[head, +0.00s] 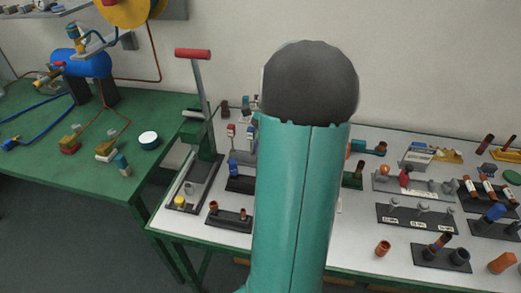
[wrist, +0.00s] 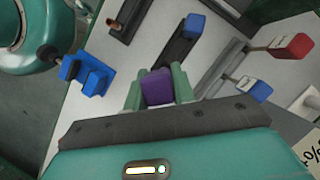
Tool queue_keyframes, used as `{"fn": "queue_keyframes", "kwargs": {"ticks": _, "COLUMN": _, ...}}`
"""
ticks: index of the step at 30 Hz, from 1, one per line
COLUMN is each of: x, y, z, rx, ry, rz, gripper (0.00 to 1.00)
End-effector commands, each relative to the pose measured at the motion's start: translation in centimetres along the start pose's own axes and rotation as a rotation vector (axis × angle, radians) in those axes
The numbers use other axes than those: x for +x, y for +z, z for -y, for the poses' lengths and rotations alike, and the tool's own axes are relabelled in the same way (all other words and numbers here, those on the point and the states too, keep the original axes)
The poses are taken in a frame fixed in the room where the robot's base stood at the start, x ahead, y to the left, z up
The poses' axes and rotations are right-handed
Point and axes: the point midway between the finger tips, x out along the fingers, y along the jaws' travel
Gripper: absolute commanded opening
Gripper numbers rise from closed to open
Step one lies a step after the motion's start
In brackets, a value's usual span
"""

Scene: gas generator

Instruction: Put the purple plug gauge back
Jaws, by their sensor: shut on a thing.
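The purple plug gauge (wrist: 157,87) shows in the wrist view as a purple block between the two green fingers of my gripper (wrist: 158,90). My gripper is shut on it. It is above the white table top (wrist: 135,60), and how far above I cannot tell. The lower part of the gauge is hidden. In the head view my arm covers the middle of the table, so neither gripper nor gauge shows there. I cannot tell which holder belongs to the gauge.
In the wrist view, a blue fitting (wrist: 88,75) lies left, a dark holder with a blue-topped piece (wrist: 195,25) ahead, and red (wrist: 297,45) and blue (wrist: 258,90) handles right. In the head view, a red-handled lever press (head: 197,130) stands left and several dark holders (head: 418,217) right.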

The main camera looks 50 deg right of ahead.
Motion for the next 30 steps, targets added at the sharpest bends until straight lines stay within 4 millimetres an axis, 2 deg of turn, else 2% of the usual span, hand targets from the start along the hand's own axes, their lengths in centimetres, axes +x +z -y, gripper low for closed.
{"fn": "queue_keyframes", "kwargs": {"ticks": 16, "x": 0.3, "y": 0.5, "z": 0.3, "rx": 0.003, "ry": -0.001, "rz": 0.000, "gripper": 0.09}}
{"fn": "queue_keyframes", "kwargs": {"ticks": 30, "x": 3.9, "y": -1.1, "z": 0.3, "rx": 0.004, "ry": -0.001, "rz": 0.000, "gripper": 0.09}}
